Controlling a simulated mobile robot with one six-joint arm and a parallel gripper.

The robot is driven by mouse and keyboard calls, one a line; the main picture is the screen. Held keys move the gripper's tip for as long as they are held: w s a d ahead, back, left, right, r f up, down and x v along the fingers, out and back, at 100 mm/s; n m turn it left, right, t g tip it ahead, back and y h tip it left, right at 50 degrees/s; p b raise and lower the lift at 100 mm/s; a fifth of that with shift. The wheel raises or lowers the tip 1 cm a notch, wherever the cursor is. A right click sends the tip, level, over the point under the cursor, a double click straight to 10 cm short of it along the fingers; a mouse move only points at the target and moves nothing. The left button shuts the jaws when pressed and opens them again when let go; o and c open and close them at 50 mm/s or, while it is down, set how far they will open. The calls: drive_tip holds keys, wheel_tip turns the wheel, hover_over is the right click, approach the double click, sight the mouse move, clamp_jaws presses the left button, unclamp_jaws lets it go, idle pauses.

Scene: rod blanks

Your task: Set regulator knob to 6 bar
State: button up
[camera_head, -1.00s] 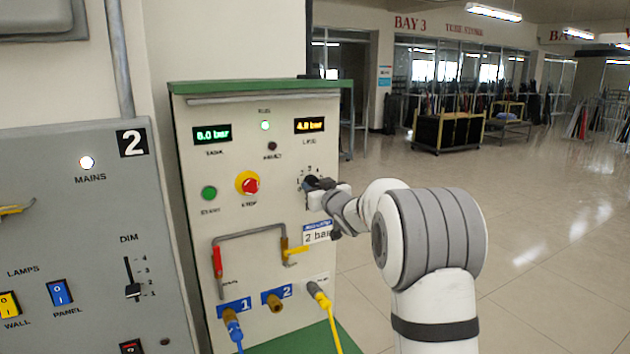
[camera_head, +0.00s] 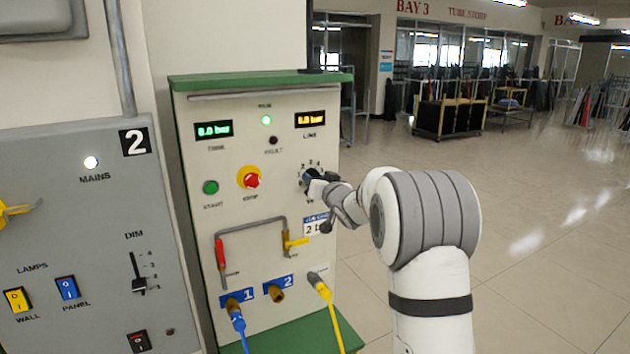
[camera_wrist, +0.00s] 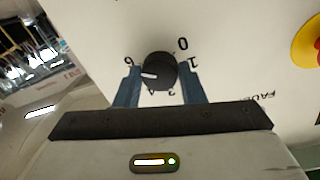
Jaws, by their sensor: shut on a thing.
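The regulator knob (camera_wrist: 160,72) is black and round, with a white pointer mark, seen close in the wrist view. The mark points left, close to the "6" and slightly on its lower-number side. In the head view the knob (camera_head: 309,178) sits at the panel's right and is partly covered by my gripper (camera_head: 320,188). My gripper (camera_wrist: 160,92) has its two blue-grey fingers on opposite sides of the knob and is shut on it. The amber line display (camera_head: 310,119) is blurred and seems to read 6.0 bar. The green tank display (camera_head: 213,130) seems to read 8.0 bar.
A red stop button (camera_head: 250,179) and green start button (camera_head: 210,187) are left of the knob. Below are a pipe with a red handle (camera_head: 220,254), a yellow handle (camera_head: 294,243) and a yellow hose (camera_head: 325,300). Floor to the right is open.

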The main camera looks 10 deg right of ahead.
drive_tip(key=shift+f, duration=0.1)
drive_tip(key=o, duration=1)
drive_tip(key=b+v, duration=0.2)
drive_tip(key=v, duration=0.5)
drive_tip(key=shift+s+b, duration=0.3)
drive_tip(key=shift+s, duration=0.05)
